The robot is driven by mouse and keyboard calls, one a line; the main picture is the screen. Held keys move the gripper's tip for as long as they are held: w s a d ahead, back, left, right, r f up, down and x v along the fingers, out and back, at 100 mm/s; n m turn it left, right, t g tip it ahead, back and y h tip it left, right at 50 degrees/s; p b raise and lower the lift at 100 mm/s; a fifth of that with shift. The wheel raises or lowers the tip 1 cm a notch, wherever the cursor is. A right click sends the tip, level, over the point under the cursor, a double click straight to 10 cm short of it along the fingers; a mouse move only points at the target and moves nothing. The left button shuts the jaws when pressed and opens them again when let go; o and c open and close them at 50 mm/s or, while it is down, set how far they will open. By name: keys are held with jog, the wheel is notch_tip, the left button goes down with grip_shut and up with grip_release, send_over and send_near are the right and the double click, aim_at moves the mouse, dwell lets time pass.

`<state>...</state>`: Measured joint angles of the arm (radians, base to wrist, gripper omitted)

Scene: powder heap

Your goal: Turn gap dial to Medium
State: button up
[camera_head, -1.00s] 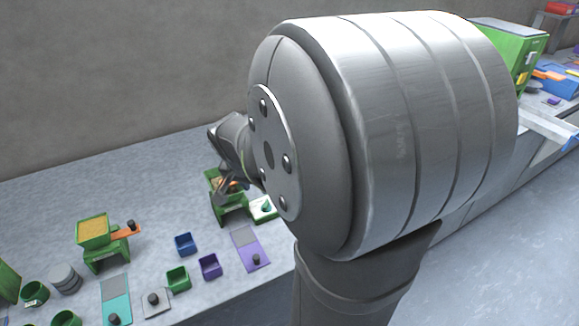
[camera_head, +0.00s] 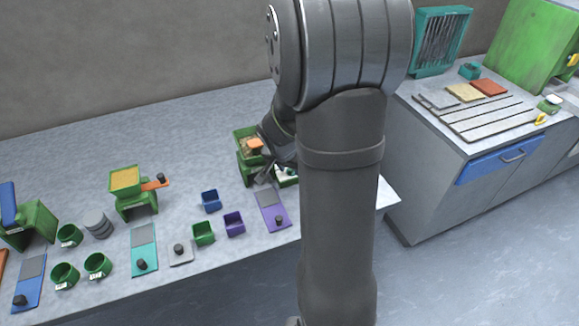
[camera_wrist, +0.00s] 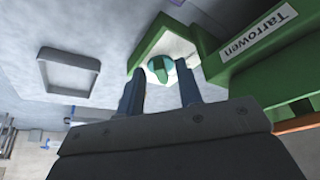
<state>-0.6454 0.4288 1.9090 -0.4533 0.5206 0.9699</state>
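A round teal dial with a green pointer (camera_wrist: 160,66) sits on a white face in a green housing labelled "Tarrowen" (camera_wrist: 236,52) in the wrist view. My gripper (camera_wrist: 160,76) has its two dark fingers apart, one on each side of the dial as seen. Gaps show between fingers and dial; I cannot tell how far the tips are from the face. The dial's setting marks are not readable. In the head view the green machine (camera_head: 243,168) is partly hidden by my arm, and my gripper (camera_head: 264,172) is in front of it.
A grey square tray (camera_wrist: 68,88) shows left in the wrist view. In the head view, a purple board (camera_head: 273,212), blue bin (camera_head: 211,204), purple bin (camera_head: 234,229) and green bin (camera_head: 203,238) lie near. Another green machine (camera_head: 127,193) stands left.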

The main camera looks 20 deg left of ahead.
grip_shut()
jog(key=shift+n, duration=0.4)
jog(key=n, duration=0.1)
jog(key=n+y, duration=0.1)
jog(key=n, duration=0.1)
jog(key=shift+d, duration=0.3)
jog(key=shift+w+d+n+g+y, duration=0.15)
jog(key=shift+n+y, duration=0.15)
jog(key=shift+n, duration=0.4)
jog(key=shift+d+n+g+y, duration=0.1)
jog(key=shift+n+g+y, duration=0.15)
jog(key=shift+n, duration=0.45)
jog(key=shift+w+d+n+g+y, duration=0.1)
jog(key=shift+n+y, duration=0.25)
jog(key=shift+n, duration=0.65)
